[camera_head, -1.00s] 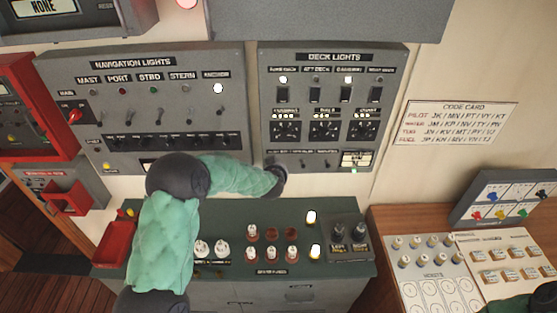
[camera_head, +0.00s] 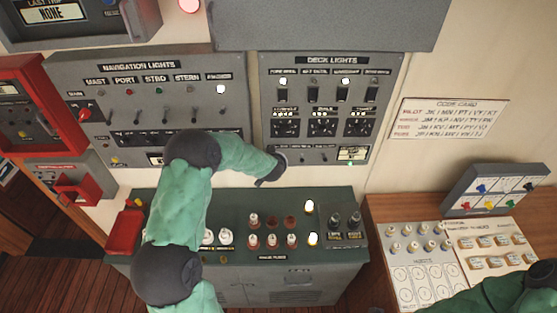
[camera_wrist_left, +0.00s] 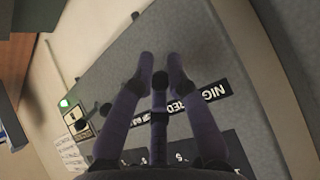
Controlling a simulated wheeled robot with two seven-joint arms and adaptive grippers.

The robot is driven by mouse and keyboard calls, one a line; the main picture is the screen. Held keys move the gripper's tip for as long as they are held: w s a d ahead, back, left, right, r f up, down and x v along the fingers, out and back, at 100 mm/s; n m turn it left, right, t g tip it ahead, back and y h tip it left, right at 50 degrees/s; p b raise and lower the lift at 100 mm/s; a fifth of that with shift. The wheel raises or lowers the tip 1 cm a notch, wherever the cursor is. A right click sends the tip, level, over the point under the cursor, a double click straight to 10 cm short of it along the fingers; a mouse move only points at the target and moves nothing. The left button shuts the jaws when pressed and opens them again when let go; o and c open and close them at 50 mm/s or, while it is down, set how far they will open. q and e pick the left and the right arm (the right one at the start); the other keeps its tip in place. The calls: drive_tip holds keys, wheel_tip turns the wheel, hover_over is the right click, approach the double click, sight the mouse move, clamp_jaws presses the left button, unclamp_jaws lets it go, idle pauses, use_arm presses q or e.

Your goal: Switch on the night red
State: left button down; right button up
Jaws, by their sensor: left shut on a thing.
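The deck lights panel (camera_head: 335,110) is a grey box on the wall, with lit lamps over two of its upper switches. My left arm reaches to its lower left corner, and the wrist hides that part of the lower row. In the left wrist view, a label (camera_wrist_left: 200,97) reading "NIGHT RED", partly covered, lies beside my left gripper (camera_wrist_left: 161,62). The fingers are close together at the panel face, shut on a small dark switch (camera_wrist_left: 160,82). Its lever position cannot be made out. My right gripper is out of view; only part of that arm shows.
The navigation lights panel (camera_head: 150,100) is on the left, with a red box (camera_head: 25,110) beyond it. A green-topped console (camera_head: 340,200) with knobs and lit buttons stands below. A wooden desk (camera_head: 385,240) with control boards is at right. Bare wall lies around the code card (camera_head: 447,122).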

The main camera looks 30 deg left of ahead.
use_arm(q)
drive_tip(key=shift+s+d+f, duration=0.1)
drive_tip(key=shift+f, duration=0.05)
drive_tip(key=c, duration=1.2)
unclamp_jaws()
drive_tip(key=shift+s+d+r, duration=0.1)
drive_tip(key=shift+s+r, duration=0.15)
drive_tip(key=shift+r, duration=0.3)
drive_tip(key=v, duration=1.1)
drive_tip(key=shift+f, duration=0.15)
drive_tip(key=shift+s+f, duration=0.1)
